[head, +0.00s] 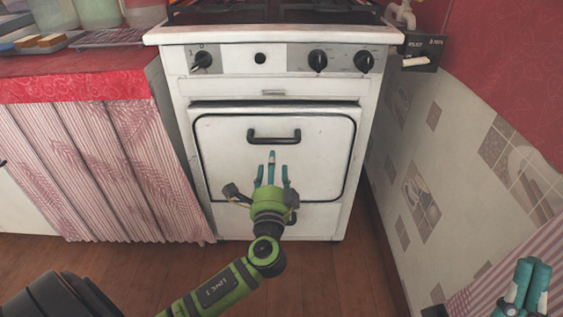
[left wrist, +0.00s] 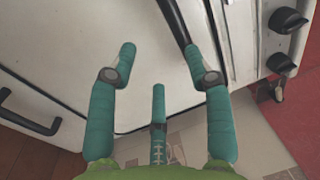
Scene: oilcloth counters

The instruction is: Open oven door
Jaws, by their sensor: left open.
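The white oven door (head: 225,150) is closed, with a black bar handle (head: 273,138) across its upper part. My left gripper (head: 272,168) is open and empty, in front of the door and just below the handle in the head view. In the left wrist view the gripper (left wrist: 160,75) shows its teal fingers spread; the dark handle (left wrist: 172,18) runs in from the top edge, ending near the right finger. I cannot tell whether they touch. My right gripper (head: 530,285) is at the bottom right corner, away from the oven, with its fingers close together.
Knobs (head: 318,60) line the panel above the door. A counter with a striped curtain (head: 115,165) stands left of the oven; a tiled wall (head: 430,180) is to its right. Wooden floor (head: 330,280) lies clear in front. A dark bar (left wrist: 28,112) shows lower on the oven front.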

